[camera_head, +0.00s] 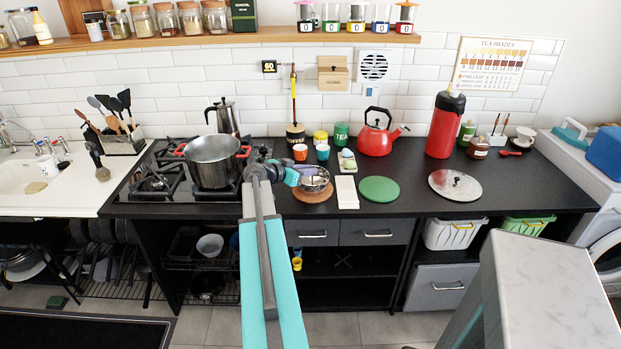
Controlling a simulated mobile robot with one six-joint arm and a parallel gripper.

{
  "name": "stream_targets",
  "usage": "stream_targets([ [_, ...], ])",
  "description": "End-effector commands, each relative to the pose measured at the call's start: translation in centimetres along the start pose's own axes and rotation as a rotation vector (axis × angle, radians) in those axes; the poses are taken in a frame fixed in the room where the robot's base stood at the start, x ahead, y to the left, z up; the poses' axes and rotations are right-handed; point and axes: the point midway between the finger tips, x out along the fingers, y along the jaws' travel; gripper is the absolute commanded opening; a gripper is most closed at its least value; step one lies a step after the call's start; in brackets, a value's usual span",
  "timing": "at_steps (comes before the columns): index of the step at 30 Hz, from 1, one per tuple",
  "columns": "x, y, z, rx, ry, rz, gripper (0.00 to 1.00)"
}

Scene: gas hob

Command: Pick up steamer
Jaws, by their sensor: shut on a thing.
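The steamer (317,183) looks like a small shiny metal basket. It is at the middle of the black counter, just right of the hob, over a round wooden board (309,198). I cannot tell whether it touches the board. My gripper (299,172) reaches in from the left and is shut on the steamer's left side. The fingertips are small here, and the wrist and arm hide part of the counter beside the hob.
A steel pot (214,162) with red handles stands on the gas hob (150,188) at left. Cups (322,152) stand close behind the steamer.

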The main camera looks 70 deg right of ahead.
Motion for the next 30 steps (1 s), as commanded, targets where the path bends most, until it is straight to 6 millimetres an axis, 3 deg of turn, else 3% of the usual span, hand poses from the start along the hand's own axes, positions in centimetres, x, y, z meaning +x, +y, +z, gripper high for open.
stream_targets([
  [8,-0.2,0.0,-0.6,0.0,0.001,0.0,0.0],
  [19,-1.3,0.0,-3.3,0.001,0.0,0.002,0.0],
  [30,-5.1,2.6,-2.0,0.0,0.0,0.002,0.0],
])
